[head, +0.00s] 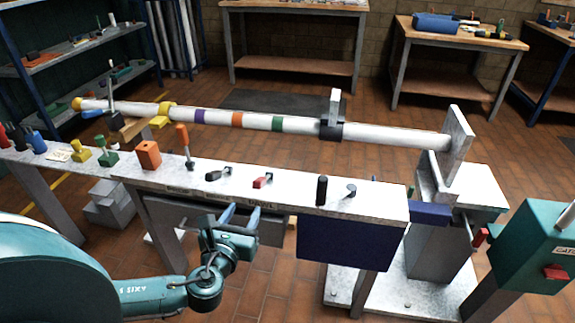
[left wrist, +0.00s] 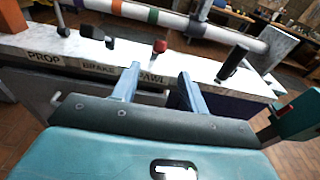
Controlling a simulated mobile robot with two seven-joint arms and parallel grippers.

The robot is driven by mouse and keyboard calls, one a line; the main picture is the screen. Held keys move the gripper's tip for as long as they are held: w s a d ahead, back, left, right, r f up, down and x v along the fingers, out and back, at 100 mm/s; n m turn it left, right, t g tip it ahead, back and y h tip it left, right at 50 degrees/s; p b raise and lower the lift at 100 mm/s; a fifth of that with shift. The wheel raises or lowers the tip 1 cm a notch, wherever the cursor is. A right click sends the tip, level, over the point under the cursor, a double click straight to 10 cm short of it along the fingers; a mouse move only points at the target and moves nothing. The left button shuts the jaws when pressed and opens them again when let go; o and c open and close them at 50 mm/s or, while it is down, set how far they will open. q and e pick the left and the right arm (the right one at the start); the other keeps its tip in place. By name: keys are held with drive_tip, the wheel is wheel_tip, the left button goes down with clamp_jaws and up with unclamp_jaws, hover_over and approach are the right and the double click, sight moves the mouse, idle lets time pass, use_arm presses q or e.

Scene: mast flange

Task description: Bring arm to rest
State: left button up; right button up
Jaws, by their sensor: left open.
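My left gripper (head: 228,215) is open and empty. It hangs in front of the near edge of the white control bench (head: 380,205), below its top. In the left wrist view its two blue-grey fingers (left wrist: 156,88) are spread apart, with the bench edge and the labels PROP, BRAKE and PAWL beyond them. My left arm reaches in from the left. A long white mast (head: 300,128) with purple, orange and green bands lies nearly level behind the bench, meeting a grey flange plate (head: 458,140) at the right. My right gripper is not in view.
The bench carries a red-orange lever (head: 184,145), an orange block (head: 149,154), a red switch (head: 262,181) and a black handle (head: 321,190). A teal box (head: 530,245) stands at the right. A blue panel (head: 345,243) hangs below the bench. Brick-tiled floor shows around my arm.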

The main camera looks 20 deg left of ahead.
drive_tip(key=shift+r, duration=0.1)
use_arm(q)
drive_tip(key=s+d+f+n+g+h, duration=0.6)
drive_tip(key=s+d+n, duration=0.3)
drive_tip(key=d+n, duration=0.4)
drive_tip(key=s+d+r+n+p, duration=0.1)
drive_tip(key=s+r+n+p, duration=0.1)
drive_tip(key=r+n+p, duration=0.2)
drive_tip(key=s+d+r+n+h+p, duration=0.1)
drive_tip(key=r+n+p, duration=0.3)
drive_tip(key=n+p, duration=0.7)
drive_tip(key=shift+s+d+r+n, duration=0.15)
drive_tip(key=shift+s+d+n, duration=0.6)
drive_tip(key=shift+n, duration=0.45)
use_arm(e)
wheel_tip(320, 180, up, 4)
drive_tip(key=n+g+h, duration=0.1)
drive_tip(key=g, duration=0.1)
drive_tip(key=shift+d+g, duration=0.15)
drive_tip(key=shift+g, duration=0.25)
